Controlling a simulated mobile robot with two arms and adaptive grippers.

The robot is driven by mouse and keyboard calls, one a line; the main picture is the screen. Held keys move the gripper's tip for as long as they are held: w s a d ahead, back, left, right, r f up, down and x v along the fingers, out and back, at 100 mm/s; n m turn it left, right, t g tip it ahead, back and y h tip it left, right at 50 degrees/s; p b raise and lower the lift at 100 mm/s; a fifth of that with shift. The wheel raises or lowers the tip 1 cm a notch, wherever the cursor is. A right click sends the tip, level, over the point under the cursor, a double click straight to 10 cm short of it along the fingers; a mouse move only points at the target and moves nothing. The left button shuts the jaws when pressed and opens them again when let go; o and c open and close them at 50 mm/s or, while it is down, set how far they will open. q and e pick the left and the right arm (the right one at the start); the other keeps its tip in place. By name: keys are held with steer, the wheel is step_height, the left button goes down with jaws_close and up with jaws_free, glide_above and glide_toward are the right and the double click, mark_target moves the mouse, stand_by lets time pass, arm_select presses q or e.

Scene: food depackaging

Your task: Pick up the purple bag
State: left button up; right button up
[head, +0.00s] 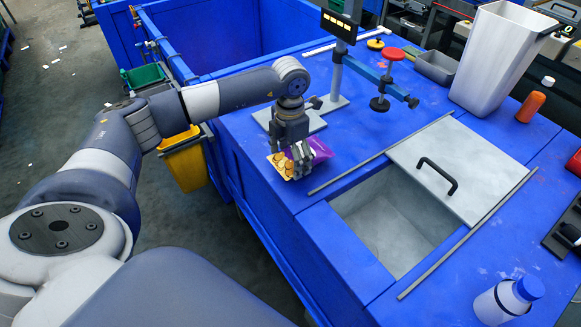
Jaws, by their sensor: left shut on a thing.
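The purple bag (320,150) lies on the blue worktop near its left edge. A yellow-orange printed part of it shows below and left of the fingers. My left gripper (294,165) reaches down over the bag from above and is shut on it. The fingers hide the middle of the bag. I cannot tell whether the bag is clear of the worktop. My right gripper is not in view.
A sunken grey bin (395,225) with a half-slid lid (470,170) is right of the bag. A stand with a display (339,26), red-knobbed post (392,54), tall white container (500,60), orange cylinder (531,107) and blue-capped bottle (507,300) stand around the worktop.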

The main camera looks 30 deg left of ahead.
arm_select(q)
steer(key=s+d+b, duration=0.1)
steer(key=s+d, duration=0.2)
steer(key=s+d+r+b, duration=0.1)
steer(key=s+d+b, duration=0.1)
steer(key=s+d, duration=0.1)
steer(key=s+d+b, duration=0.1)
steer(key=s+d, duration=0.3)
steer(key=d, duration=0.1)
steer(key=shift+d+r+b, duration=0.15)
steer(key=shift+r+b, duration=0.1)
steer(key=shift+b, duration=0.15)
steer(key=shift+s+d+r, duration=0.1)
steer(key=shift+s+d, duration=0.25)
steer(key=shift+w, duration=0.1)
